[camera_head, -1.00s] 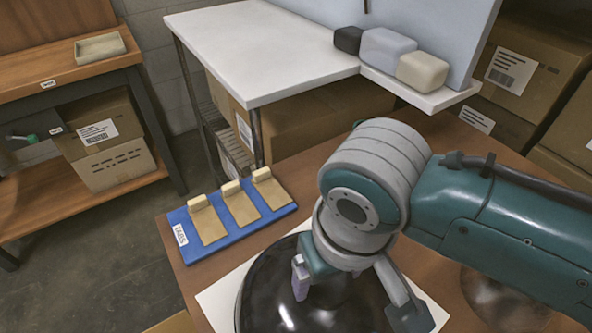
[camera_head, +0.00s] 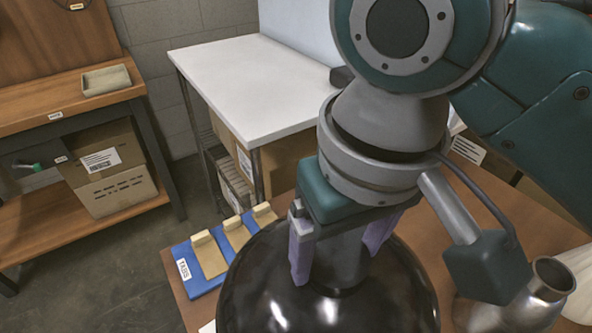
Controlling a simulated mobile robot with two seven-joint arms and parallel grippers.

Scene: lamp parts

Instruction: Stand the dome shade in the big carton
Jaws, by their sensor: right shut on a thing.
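The dome shade (camera_head: 270,295) is glossy black, with its round side up and a narrow neck on top. It fills the bottom middle of the head view, and its lower edge is cut off by the frame. My right gripper (camera_head: 338,258) points down from above, its two pale purple fingers on either side of the neck, shut on the shade. Where the shade's rim is, and what is under it, is hidden. I cannot tell which carton is the big one. My left gripper is not in view.
A blue board (camera_head: 205,262) with several tan tabs lies left of the shade on the brown table (camera_head: 172,285). A metal vessel (camera_head: 515,305) stands at the right. A white table (camera_head: 245,85) is behind, with cartons (camera_head: 282,160) below.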

